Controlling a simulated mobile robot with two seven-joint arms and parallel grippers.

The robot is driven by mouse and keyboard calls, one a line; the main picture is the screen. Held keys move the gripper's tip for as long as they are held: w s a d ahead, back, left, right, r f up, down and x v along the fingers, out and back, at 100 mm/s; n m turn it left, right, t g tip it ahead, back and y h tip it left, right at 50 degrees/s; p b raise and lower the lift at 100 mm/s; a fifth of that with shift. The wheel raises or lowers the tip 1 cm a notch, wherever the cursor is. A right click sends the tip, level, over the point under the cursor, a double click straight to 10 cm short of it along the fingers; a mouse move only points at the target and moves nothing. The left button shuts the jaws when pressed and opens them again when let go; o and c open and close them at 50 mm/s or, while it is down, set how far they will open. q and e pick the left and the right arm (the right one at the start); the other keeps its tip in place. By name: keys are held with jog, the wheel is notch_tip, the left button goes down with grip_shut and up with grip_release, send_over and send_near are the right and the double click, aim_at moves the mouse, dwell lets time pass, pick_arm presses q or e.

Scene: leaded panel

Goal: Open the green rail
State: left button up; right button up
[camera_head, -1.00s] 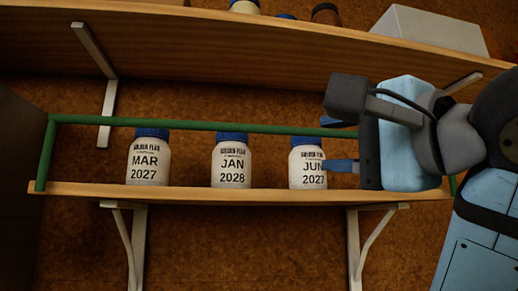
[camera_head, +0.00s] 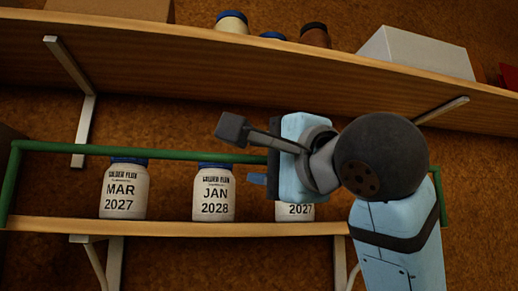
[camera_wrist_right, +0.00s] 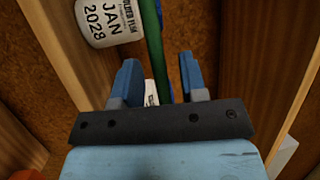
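The green rail (camera_head: 165,154) runs across the front of the lower shelf (camera_head: 170,226), at the height of the jar lids, with a green post at each end. Behind it stand white jars with blue lids: MAR 2027 (camera_head: 124,190), JAN 2028 (camera_head: 214,193) and a partly hidden 2027 jar (camera_head: 295,211). My right gripper (camera_head: 259,168) is at the rail in front of the gap left of that hidden jar. In the right wrist view its blue fingers (camera_wrist_right: 160,82) are apart, with the rail (camera_wrist_right: 153,45) between them and clearance on both sides. My left gripper is out of view.
An upper shelf (camera_head: 200,80) on brackets overhangs close above my right gripper. It carries jars (camera_head: 232,23), a brown jar (camera_head: 314,36) and a white box (camera_head: 415,52). The rail's left stretch is clear of my arm.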

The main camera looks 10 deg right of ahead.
jog(key=shift+w+a, duration=0.25)
jog(key=shift+w, duration=0.35)
jog(key=shift+r, duration=0.1)
grip_shut()
